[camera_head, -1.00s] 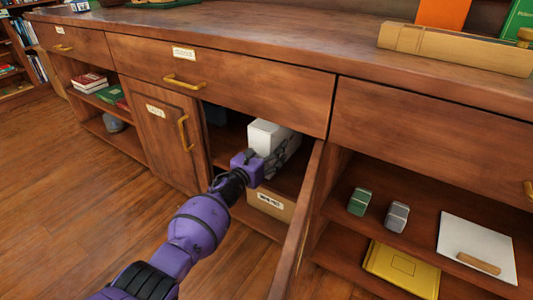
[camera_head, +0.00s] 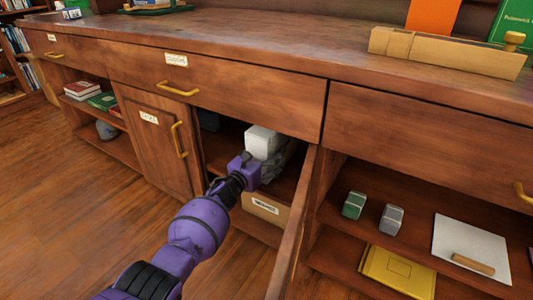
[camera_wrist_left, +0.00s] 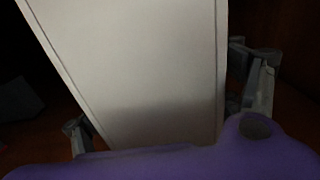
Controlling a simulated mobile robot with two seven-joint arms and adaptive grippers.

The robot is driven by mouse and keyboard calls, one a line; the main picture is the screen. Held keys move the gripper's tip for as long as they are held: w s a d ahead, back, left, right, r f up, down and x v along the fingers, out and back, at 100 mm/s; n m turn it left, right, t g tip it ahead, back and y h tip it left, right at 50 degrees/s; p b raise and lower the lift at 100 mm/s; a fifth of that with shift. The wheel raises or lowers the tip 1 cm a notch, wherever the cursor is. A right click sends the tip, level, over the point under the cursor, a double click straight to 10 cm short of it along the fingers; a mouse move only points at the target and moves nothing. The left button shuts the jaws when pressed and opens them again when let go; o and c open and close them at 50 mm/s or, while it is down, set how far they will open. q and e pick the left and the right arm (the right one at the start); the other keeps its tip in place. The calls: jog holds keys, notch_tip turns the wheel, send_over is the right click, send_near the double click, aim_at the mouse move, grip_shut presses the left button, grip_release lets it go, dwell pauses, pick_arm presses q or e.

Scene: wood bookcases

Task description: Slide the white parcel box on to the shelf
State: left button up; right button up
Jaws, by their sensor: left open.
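The white parcel box (camera_head: 262,140) is inside the open cupboard compartment, on its upper shelf. In the left wrist view the box (camera_wrist_left: 140,75) fills the middle, close to the palm and slightly tilted in the picture. My left gripper (camera_head: 270,160) reaches into the compartment at the near end of the box. Its grey fingers (camera_wrist_left: 165,105) are open, one on each side of the box, with a gap showing at the right finger. Whether the palm touches the box, I cannot tell. The box's far end and the shelf behind it are hidden. My right gripper is not in view.
The open cupboard door (camera_head: 297,225) stands just right of my left arm. A labelled cardboard box (camera_head: 266,208) sits below the shelf. A closed door (camera_head: 155,140) is at left. Green and grey blocks, a white sheet (camera_head: 470,245) and a yellow book (camera_head: 397,272) lie at right.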

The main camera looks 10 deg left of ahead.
pick_arm(q)
jog(key=shift+s+a+f, duration=0.1)
jog(key=shift+f, duration=0.05)
jog(key=shift+s+a, duration=0.25)
jog(key=shift+s, duration=0.25)
jog(key=v, duration=1)
jog(key=shift+s, duration=0.4)
